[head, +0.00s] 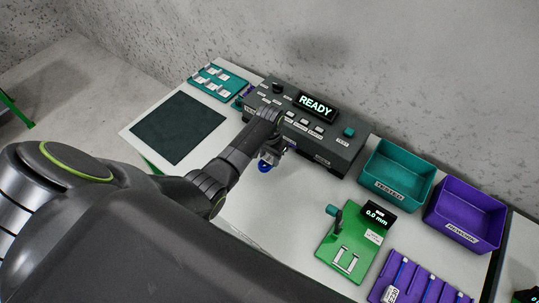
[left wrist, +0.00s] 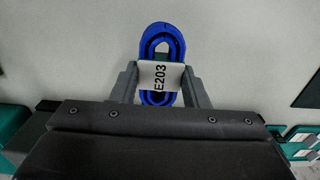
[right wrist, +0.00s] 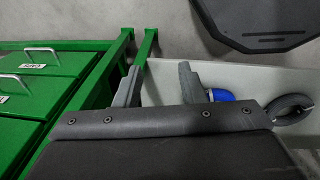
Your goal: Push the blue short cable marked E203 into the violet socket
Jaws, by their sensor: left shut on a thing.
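My left gripper (head: 278,151) is in front of the grey test unit and shut on the blue short cable (head: 265,164). In the left wrist view, its two fingers (left wrist: 161,84) hold the white E203 label at the sides. The blue cable (left wrist: 162,34) is a coiled loop sticking out beyond the label. A small violet part (head: 241,100) shows at the left end of the test unit; I cannot tell whether it is the violet socket. My right gripper (right wrist: 160,86) shows only in the right wrist view, open with nothing between its fingers.
The grey test unit (head: 349,151) has a READY display. Teal bin (head: 400,199), violet bin (head: 467,236), green gauge (head: 335,243) and violet rack (head: 407,302) are at the right. A dark mat (head: 178,124) and teal board (head: 219,80) are left. Green drawers (right wrist: 40,68) stand beside my right gripper.

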